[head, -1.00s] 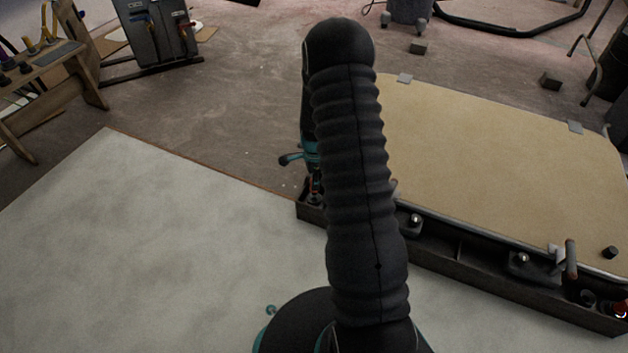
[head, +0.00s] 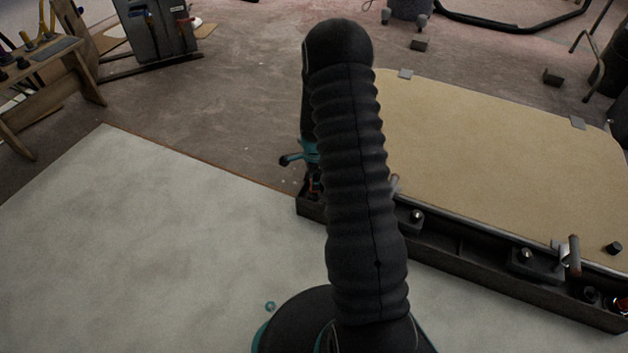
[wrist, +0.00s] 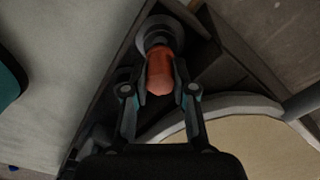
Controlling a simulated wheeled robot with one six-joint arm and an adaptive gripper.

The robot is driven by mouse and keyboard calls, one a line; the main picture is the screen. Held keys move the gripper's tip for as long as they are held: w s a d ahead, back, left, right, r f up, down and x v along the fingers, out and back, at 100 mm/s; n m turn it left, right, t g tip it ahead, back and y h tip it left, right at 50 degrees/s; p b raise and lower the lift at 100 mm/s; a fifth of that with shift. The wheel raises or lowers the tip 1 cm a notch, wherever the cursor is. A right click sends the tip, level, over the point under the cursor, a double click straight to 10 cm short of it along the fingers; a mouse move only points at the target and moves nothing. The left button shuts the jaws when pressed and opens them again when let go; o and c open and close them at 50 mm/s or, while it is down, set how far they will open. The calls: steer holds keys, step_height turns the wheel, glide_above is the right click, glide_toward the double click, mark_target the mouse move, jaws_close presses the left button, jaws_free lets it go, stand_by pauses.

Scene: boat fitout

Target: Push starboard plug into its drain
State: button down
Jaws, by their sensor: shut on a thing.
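In the wrist view my gripper (wrist: 160,88) is shut on an orange-red plug (wrist: 160,70), with one finger on each side of it. The plug's far end meets a round grey drain fitting (wrist: 157,32) in the corner of a dark trough. I cannot tell how deep it sits there. In the head view my arm hides most of this spot. Only a part of my gripper (head: 314,186) shows low at the trough's left end.
The dark trough (head: 470,268) runs along the front of a tan panel (head: 490,165) with upright handles and knobs. Another red piece (head: 621,305) shows at its right end. A pale floor sheet (head: 150,230) lies clear on the left. A wooden rack (head: 50,70) stands at the back left.

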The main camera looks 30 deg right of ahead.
steer(key=shift+f, duration=1.25)
steer(key=c, duration=0.9)
jaws_free()
steer(key=shift+o, duration=0.2)
step_height(320, 180, up, 12)
